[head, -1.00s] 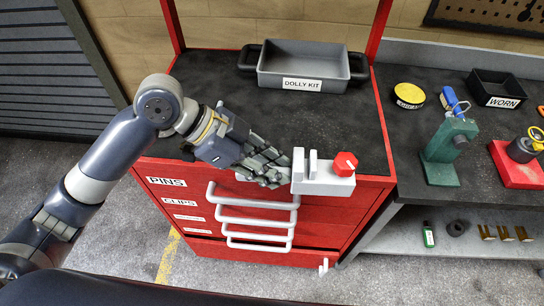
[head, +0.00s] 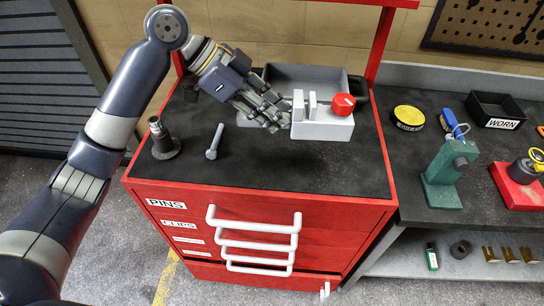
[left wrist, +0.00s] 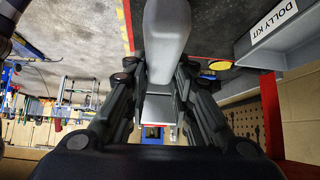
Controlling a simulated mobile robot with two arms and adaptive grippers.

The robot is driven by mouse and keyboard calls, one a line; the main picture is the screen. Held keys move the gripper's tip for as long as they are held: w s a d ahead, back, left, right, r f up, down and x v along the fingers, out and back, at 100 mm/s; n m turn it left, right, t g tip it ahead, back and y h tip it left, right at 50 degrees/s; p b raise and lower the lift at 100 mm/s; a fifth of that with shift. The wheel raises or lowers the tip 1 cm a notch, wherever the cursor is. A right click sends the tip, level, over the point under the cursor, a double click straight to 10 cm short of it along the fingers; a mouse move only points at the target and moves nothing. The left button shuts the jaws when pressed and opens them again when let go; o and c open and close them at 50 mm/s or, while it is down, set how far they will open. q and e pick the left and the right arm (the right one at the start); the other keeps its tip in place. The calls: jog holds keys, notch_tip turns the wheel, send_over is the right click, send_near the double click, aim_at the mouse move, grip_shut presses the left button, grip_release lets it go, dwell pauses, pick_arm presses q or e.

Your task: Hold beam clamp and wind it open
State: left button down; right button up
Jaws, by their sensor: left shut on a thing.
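The beam clamp (head: 322,125) is a pale grey block with upright jaws and a red knob (head: 342,104) on its right side. My left gripper (head: 280,113) reaches it from the left and is shut on its left end. The clamp shows over the back part of the red cabinet's black top, in front of the grey tray; I cannot tell whether it touches the top. In the left wrist view a pale grey body (left wrist: 167,40), apparently the clamp, lies between the fingers. My fingers hide the clamp's left end. My right gripper is not in view.
The grey tray (head: 290,75) is partly hidden behind my gripper and the clamp. A dark stand (head: 164,143) and a grey bolt (head: 214,142) are on the cabinet top (head: 290,170); its front is free. A green tool (head: 442,182) stands on the right bench.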

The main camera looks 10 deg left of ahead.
pick_arm(q)
jog(key=w+r, duration=0.3)
jog(key=r, duration=0.3)
jog(key=shift+w+f, duration=0.1)
jog(key=shift+f, duration=9.55)
jog(key=shift+f, duration=0.2)
jog(key=shift+f, duration=0.25)
jog(key=shift+s+a+f, duration=0.1)
jog(key=shift+s+f, duration=0.1)
jog(key=shift+f, duration=0.05)
